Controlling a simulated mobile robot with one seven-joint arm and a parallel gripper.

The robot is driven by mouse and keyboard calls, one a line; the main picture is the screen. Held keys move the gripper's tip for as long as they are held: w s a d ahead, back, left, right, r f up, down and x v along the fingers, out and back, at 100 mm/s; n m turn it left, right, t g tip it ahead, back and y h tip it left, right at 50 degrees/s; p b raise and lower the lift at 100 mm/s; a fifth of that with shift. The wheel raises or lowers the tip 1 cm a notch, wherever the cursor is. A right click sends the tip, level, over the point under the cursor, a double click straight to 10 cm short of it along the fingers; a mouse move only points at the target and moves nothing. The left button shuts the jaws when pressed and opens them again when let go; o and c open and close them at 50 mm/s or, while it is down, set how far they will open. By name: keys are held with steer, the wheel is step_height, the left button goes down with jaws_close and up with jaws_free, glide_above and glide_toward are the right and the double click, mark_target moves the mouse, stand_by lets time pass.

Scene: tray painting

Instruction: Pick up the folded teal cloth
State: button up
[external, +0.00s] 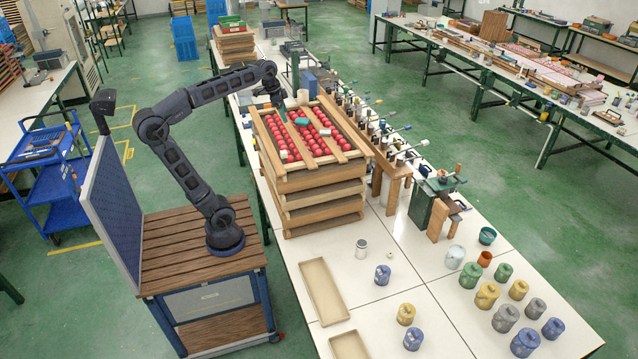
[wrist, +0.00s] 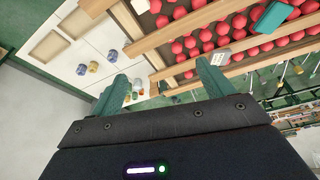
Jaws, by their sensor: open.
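The folded teal cloth (external: 302,121) lies on the red balls in the top tray of the wooden stack. In the wrist view the cloth (wrist: 272,18) shows at the upper right, clear of the fingers. My gripper (external: 282,112) is above the tray, to the left of the cloth in the external view. Its two green fingers (wrist: 162,84) are spread apart in the wrist view with nothing between them. The exact height of the fingertips above the balls is hard to tell.
The tray stack (external: 318,205) has wooden slats across its top. A small white block (external: 326,132) lies among the red balls (external: 318,146). A beige cup (external: 302,96) stands near the far edge. A row of clamps (external: 375,125) runs along the right side. Paint cans (external: 487,294) stand in front.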

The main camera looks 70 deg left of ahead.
steer(key=w+a+m, duration=0.2)
steer(key=w+a, duration=0.6)
steer(key=a, duration=0.3)
steer(key=m+h, duration=0.2)
steer(key=m, duration=0.1)
glide_above(302, 120)
steer(key=s+a, duration=0.1)
steer(key=a, duration=0.1)
step_height(302, 120, down, 14)
steer(key=shift+s+d, duration=0.1)
steer(key=shift+d, duration=0.05)
steer(key=shift+s+x, duration=0.15)
steer(key=shift+x, duration=1.15)
steer(key=shift+s+x, duration=0.15)
steer(key=shift+x, duration=1.15)
steer(key=shift+f, duration=0.1)
steer(key=c, duration=1.1)
steer(key=shift+o, duration=0.2)
